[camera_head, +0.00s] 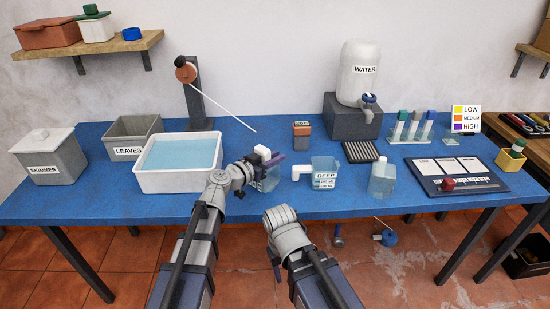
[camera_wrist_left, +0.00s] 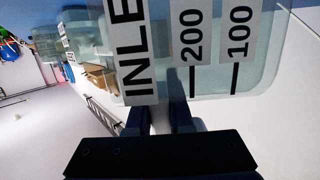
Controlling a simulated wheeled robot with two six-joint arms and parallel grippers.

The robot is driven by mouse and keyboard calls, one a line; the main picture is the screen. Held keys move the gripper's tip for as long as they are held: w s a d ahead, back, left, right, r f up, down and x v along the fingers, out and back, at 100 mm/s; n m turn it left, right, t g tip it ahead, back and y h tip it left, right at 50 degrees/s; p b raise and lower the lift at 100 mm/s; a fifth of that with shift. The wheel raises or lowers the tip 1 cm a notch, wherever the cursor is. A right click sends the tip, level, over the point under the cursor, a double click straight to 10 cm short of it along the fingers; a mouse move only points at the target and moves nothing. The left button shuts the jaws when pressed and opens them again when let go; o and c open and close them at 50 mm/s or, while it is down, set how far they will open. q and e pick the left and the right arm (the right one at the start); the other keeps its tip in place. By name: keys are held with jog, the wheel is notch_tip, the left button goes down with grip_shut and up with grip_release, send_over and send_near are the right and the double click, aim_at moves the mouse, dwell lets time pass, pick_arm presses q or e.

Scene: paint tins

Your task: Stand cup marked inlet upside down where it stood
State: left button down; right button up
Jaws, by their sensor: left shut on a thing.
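The cup marked inlet (camera_head: 270,180) is a clear, bluish measuring cup. In the left wrist view the cup (camera_wrist_left: 215,75) fills the upper part, with its INLE lettering, 200 and 100 marks turned sideways. My left gripper (camera_head: 266,162) is shut on the cup, at the front middle of the table. Its fingers meet the cup at the lower edge of the wrist view. The gripper hides much of the cup in the head view, so I cannot tell which way its mouth faces or whether it touches the table.
The cup marked deep (camera_head: 324,172) stands just right of the held cup. The white water tub (camera_head: 144,182) is to the left.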

pick_arm(q)
jog(key=shift+f+b, duration=0.65)
jog(key=shift+f, duration=0.05)
jog(key=c, duration=0.7)
grip_release()
jog(key=p+v, duration=0.1)
jog(key=v, duration=0.7)
